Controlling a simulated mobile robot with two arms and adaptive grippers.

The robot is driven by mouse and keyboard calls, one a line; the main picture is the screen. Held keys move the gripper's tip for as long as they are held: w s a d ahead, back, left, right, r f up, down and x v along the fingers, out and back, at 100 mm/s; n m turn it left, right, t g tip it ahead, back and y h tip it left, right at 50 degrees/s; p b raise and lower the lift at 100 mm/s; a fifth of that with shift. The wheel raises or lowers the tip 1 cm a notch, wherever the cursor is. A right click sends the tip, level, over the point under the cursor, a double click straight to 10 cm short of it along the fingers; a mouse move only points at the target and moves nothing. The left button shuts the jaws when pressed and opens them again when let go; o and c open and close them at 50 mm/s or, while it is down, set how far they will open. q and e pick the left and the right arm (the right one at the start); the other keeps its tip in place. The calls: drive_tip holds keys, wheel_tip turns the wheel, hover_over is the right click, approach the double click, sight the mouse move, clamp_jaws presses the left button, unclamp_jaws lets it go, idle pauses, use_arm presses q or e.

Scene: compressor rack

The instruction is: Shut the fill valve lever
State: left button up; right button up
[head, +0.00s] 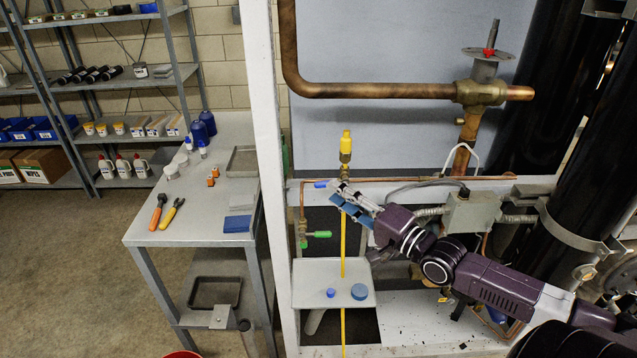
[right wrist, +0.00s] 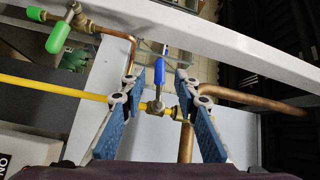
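A blue lever (right wrist: 159,71) sits on a brass valve (right wrist: 156,107) in the yellow line. In the head view the blue lever (head: 320,184) shows just left of my right fingertips. My right gripper (head: 342,195) is open and empty. In the right wrist view its two fingers (right wrist: 160,88) stand on either side of the lever, with gaps; I cannot tell whether either touches. A green lever on another valve (head: 319,234) is lower in the head view. It is at the upper left of the right wrist view (right wrist: 58,36). No label shows which lever is the fill valve's. My left gripper is not in view.
Copper pipes (head: 385,91) and a white frame post (head: 265,120) surround the work area. A grey junction box (head: 470,212) with conduit is near my right arm. A small shelf (head: 308,288) holds blue caps below. A bench with tools (head: 190,205) stands left.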

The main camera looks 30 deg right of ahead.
sight(322, 182)
drive_tip(key=shift+p+x, duration=0.4)
drive_tip(key=shift+x, duration=2.5)
clamp_jaws()
